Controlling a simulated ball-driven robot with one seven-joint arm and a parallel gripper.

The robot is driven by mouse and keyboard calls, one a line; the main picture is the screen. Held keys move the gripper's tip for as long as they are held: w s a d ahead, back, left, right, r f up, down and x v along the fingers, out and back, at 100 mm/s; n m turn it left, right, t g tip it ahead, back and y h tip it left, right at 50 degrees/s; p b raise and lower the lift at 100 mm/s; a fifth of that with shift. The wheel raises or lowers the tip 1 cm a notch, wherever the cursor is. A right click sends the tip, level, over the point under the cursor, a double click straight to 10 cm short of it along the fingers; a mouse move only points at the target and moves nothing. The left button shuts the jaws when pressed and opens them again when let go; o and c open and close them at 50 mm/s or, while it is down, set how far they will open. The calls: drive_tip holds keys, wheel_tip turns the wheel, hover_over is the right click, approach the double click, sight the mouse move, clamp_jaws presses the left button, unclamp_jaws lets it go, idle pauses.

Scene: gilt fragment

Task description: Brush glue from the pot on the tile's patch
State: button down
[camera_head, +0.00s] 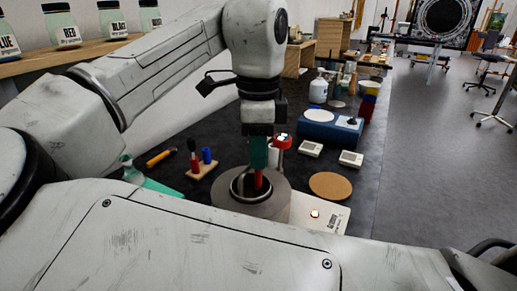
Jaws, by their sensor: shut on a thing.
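My gripper (258,133) points straight down above the round grey pot (280,203), which has a dark opening. It is shut on a brush (258,180), whose red part reaches down into the pot's opening. The brush looks upright; its lower end is hidden inside the pot, so I cannot see the bristles or any glue. A teal piece shows between the jaws and the red part. I cannot make out for sure which thing is the tile with the patch; two small pale square pieces (311,149) (350,159) lie right of the pot.
A wooden rack (201,172) and an orange-handled tool (160,157) lie left. A blue box (330,128) stands behind. Dark bench shows between them.

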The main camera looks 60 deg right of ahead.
drive_tip(key=shift+r+p, duration=3.4)
drive_tip(key=shift+p, duration=0.05)
drive_tip(key=shift+f, duration=0.1)
